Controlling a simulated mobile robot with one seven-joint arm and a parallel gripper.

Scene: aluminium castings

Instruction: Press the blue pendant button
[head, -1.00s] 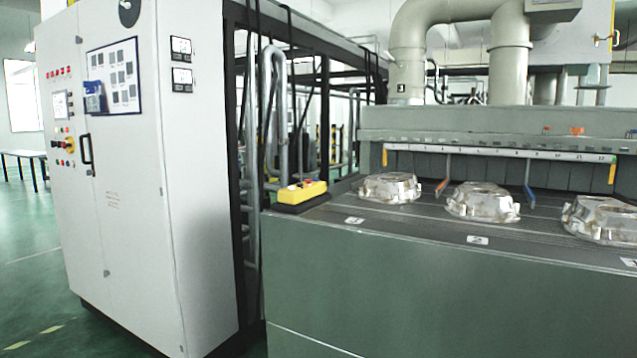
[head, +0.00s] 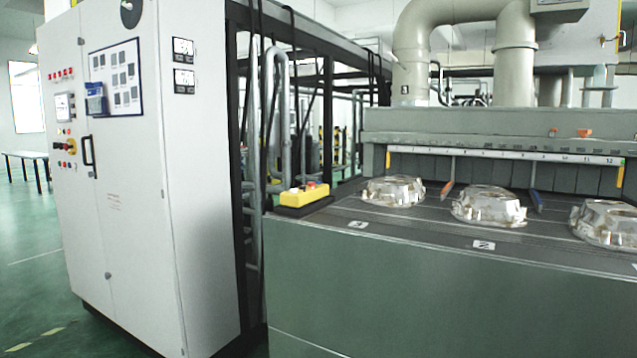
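A yellow pendant box (head: 304,195) lies on a dark base at the left end of the grey machine bed (head: 345,218). A small red button (head: 310,184) shows on its top, with a paler spot to the left of it. I cannot make out a blue button on the box at this size. My gripper is not in view.
Several aluminium castings (head: 392,190) stand in a row on the bed, right of the pendant. A tall white control cabinet (head: 205,230) stands to the left, with a dark frame behind it. Green floor (head: 35,270) is open at the far left.

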